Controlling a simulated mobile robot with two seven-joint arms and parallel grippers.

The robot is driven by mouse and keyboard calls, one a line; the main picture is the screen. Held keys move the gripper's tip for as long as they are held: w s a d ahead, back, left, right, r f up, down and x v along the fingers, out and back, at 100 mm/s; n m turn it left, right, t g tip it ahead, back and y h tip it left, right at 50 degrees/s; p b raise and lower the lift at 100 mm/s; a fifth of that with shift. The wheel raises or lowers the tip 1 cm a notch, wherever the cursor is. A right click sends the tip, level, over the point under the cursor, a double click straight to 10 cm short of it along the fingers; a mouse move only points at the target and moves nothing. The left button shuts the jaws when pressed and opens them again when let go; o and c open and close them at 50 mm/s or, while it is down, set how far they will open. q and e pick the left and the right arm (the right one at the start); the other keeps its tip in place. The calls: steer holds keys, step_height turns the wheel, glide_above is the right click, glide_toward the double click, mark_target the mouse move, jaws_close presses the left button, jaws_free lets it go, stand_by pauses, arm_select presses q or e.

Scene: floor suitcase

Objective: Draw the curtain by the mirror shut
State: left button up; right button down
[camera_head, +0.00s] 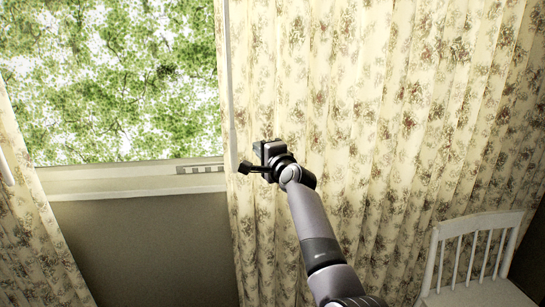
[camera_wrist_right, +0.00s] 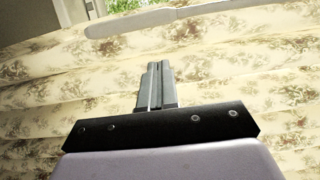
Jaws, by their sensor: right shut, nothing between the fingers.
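A cream floral curtain (camera_head: 370,120) hangs in folds over the middle and right of the head view. Its left edge runs down beside the window opening. A second floral curtain (camera_head: 35,240) hangs at the far left, with the uncovered window (camera_head: 110,80) between the two. My right gripper (camera_head: 262,152) is in front of the right curtain near its left edge; its fingers (camera_wrist_right: 154,85) are closed together with no cloth between them. In the right wrist view the curtain (camera_wrist_right: 250,75) fills most of the background. Whether the fingers touch the cloth is unclear. No mirror and no left gripper show.
A white slatted chair (camera_head: 475,260) stands at the lower right, close to the curtain. A pale window sill (camera_head: 130,183) runs below the glass, above a dark wall (camera_head: 150,245). A pale rod (camera_head: 228,90) hangs along the right curtain's left edge.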

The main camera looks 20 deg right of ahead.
steer(key=s, duration=0.6)
steer(key=shift+s+d, duration=0.25)
steer(key=shift+s, duration=0.05)
steer(key=shift+f, duration=0.1)
